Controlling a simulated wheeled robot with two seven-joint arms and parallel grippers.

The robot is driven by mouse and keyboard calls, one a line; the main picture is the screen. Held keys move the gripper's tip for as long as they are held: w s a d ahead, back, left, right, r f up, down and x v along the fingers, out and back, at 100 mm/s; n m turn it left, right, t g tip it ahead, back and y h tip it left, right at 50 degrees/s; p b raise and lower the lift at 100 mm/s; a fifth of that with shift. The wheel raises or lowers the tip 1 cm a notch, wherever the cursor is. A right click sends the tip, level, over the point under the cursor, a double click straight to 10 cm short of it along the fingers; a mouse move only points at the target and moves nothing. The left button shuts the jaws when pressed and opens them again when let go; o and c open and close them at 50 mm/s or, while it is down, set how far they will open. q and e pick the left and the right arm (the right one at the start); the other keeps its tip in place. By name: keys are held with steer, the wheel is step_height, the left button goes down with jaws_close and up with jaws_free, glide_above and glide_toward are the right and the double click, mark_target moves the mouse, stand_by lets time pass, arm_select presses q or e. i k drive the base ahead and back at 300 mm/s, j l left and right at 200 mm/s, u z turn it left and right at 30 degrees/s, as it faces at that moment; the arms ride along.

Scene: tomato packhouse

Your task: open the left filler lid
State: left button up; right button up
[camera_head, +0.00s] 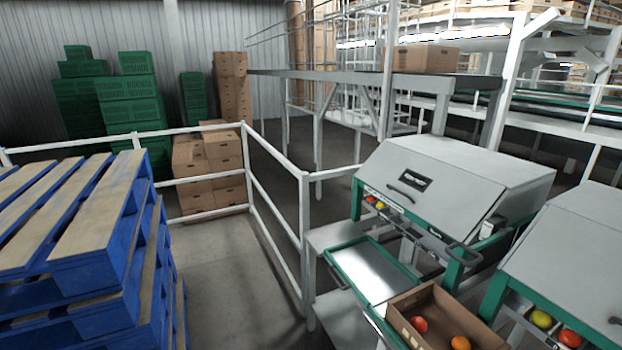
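The left filler (345,215) is a green and grey machine right of the middle. Its large sloping grey lid (455,172) is down, with a dark label plate and a dark bar handle (406,192) on its front face. A few red and yellow tomatoes (375,203) show in the gap under the lid's front edge. Another bent grey handle (464,254) sticks out at the filler's lower right corner. Neither of my grippers shows in this view.
A second filler (572,240) stands close on the right, cut by the frame. A metal tray (372,268) and a cardboard box (408,334) with tomatoes sit in front. White railings (274,152) and stacked blue pallets (105,265) stand left, with bare floor (222,270) between.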

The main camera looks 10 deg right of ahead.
mark_target(452, 200)
steer(key=i+j, duration=0.15)
steer(key=i, duration=0.15)
steer(key=i+j+z, duration=0.1)
steer(key=z, duration=0.3)
steer(key=i+j+z, duration=0.2)
steer(key=z, duration=0.2)
steer(key=i+j+z, duration=0.25)
steer(key=z, duration=0.15)
steer(key=i+j+z, duration=0.15)
steer(key=z, duration=0.25)
steer(key=j, duration=0.1)
